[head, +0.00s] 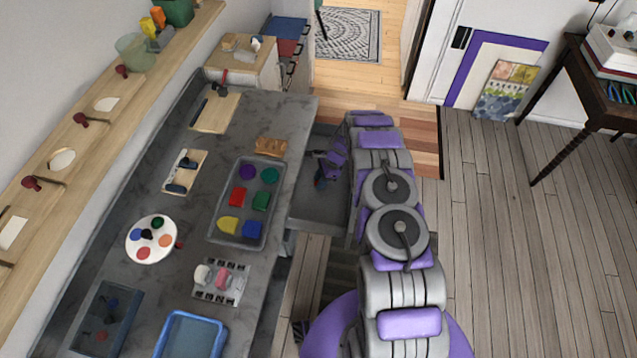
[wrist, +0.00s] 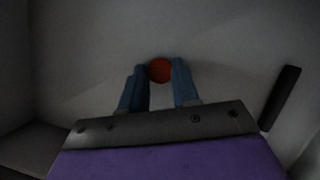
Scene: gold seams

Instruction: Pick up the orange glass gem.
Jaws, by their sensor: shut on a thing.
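The orange glass gem (wrist: 160,69) shows in the wrist view as a dark orange-red round piece between my fingertips. My gripper (wrist: 158,80) has blue fingers, one on each side of the gem, shut on it. In the head view my gripper (head: 320,181) is small and partly hidden by my own arm. It is down inside an open grey drawer (head: 315,208) at the counter's right side. The gem cannot be made out clearly in the head view.
The grey counter (head: 204,252) stands left of the drawer. On it are a tray (head: 212,232) of several coloured pieces, a round paint palette (head: 131,237) and a blue-rimmed tray (head: 222,325). Pale drawer walls surround my gripper in the wrist view. Wooden floor (head: 500,250) is clear at right.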

